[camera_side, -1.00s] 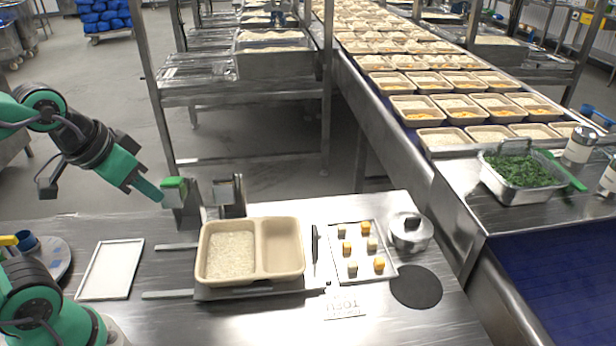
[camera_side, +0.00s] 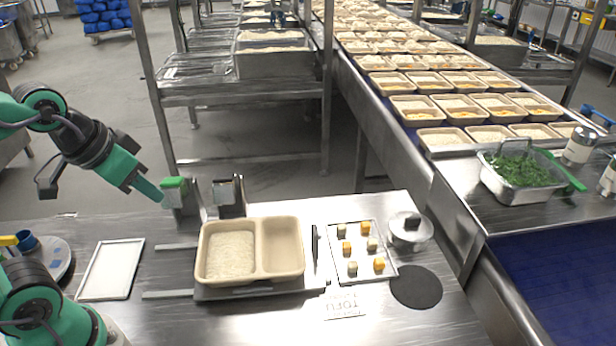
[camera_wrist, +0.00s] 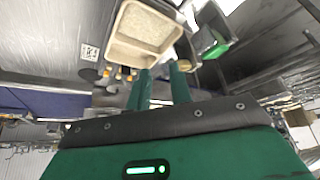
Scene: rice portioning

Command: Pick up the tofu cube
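Several small cubes, some pale grey-beige and some orange, sit apart on a light tray (camera_side: 364,226) right of the bento box. A pale cube (camera_side: 352,268) is near its front edge and an orange cube (camera_side: 379,264) is beside it. My gripper (camera_side: 158,195) is raised over the left of the table, well away from the cubes. In the wrist view, the two green fingers of my gripper (camera_wrist: 161,72) are apart with nothing between them.
A two-compartment box (camera_side: 278,272) has rice in its left side. A white-rimmed panel (camera_side: 111,268) lies left.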

